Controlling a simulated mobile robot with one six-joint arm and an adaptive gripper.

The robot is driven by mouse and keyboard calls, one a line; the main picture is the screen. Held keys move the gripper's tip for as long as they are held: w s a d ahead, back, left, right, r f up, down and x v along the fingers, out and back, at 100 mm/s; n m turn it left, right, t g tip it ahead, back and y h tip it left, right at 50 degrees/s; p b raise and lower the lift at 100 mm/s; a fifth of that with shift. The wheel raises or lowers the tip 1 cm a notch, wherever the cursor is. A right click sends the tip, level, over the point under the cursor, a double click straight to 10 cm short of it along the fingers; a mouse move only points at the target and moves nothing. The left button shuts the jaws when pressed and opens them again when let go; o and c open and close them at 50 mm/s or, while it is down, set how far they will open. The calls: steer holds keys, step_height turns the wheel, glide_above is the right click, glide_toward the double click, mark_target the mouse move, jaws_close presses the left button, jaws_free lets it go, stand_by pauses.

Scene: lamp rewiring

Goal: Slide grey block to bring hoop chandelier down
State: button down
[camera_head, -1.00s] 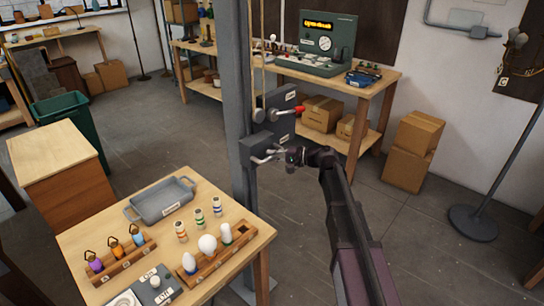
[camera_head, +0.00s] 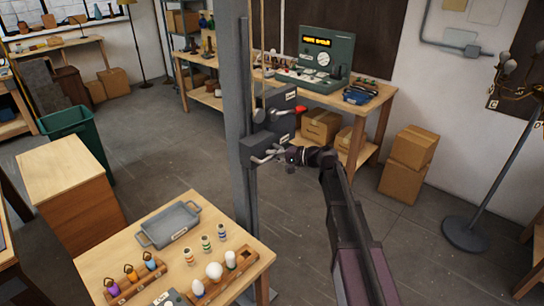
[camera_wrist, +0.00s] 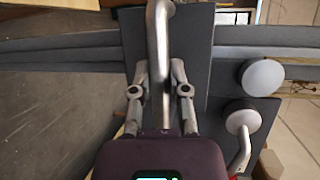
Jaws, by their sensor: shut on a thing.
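The grey block (camera_head: 256,148) sits on a tall grey post (camera_head: 237,90), with a pale metal bar handle (camera_head: 267,156) on its front. My gripper (camera_head: 284,157) is at that handle, right of the post. In the wrist view my gripper (camera_wrist: 160,92) has one finger on each side of the upright handle bar (camera_wrist: 160,40), shut on it. The block's dark grey face (camera_wrist: 192,50) lies behind the bar.
A grey box with a red-tipped lever (camera_head: 300,109) is beside the block. Cords hang along the post. A wooden table (camera_head: 135,218) with a tray (camera_head: 168,224) and bulbs stands front left. A lamp stand (camera_head: 466,234) is at right. Floor is clear between.

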step_height(320, 180, up, 12)
steer(key=p, duration=1)
steer(key=shift+f, duration=0.2)
steer(key=shift+w, duration=0.2)
steer(key=c, duration=0.6)
jaws_free()
steer(key=shift+s+r, duration=0.1)
steer(key=shift+s, duration=0.15)
